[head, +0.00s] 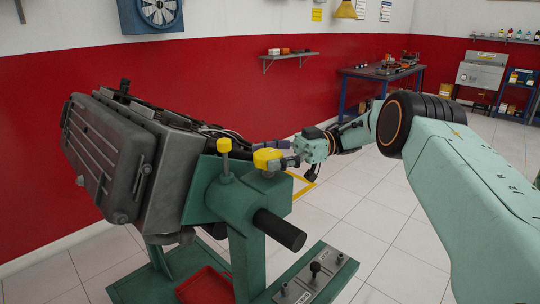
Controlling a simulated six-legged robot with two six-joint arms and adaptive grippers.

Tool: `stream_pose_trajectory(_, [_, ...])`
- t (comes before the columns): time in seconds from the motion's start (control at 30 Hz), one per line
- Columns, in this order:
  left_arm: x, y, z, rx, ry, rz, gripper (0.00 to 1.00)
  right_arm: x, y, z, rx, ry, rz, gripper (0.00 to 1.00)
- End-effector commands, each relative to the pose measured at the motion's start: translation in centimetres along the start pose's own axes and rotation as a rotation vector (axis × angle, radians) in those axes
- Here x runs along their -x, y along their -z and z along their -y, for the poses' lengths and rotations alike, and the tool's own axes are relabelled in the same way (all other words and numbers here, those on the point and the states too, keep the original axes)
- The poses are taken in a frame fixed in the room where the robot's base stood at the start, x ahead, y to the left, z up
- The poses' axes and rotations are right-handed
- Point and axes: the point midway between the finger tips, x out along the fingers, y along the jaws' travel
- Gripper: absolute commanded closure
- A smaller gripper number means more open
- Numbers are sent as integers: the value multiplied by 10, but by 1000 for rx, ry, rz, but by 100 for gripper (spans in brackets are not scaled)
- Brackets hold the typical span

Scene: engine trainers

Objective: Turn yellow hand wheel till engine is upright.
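The grey engine (118,155) is mounted on a green stand (240,200) and leans visibly to one side, not upright. The yellow hand wheel (264,157) is on top of the stand's green housing, right of a yellow-topped knob (224,147). My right gripper (279,155) reaches in from the right at the hand wheel. Its dark fingers are at the wheel's right side and overlap it in the picture; I cannot tell whether they are closed on it. My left gripper is not in view.
A black cylindrical handle (279,230) sticks out of the housing towards the front right. A red tray (205,287) and a grey panel with levers (311,274) are low on the stand. A blue workbench (381,75) stands far back. Tiled floor is open at right.

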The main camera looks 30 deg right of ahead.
Motion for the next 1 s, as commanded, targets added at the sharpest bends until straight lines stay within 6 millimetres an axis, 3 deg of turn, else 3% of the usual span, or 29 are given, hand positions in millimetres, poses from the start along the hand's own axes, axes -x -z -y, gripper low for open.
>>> stream_pose_trajectory(0.1, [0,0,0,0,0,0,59,0,1,0,2,-1,0,16])
stream_pose_trajectory(0.47, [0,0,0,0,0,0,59,1,6,-1,5,-3,-1,16])
stream_pose_trajectory(1.0, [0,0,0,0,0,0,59,2,91,0,5,-2,-1,16])
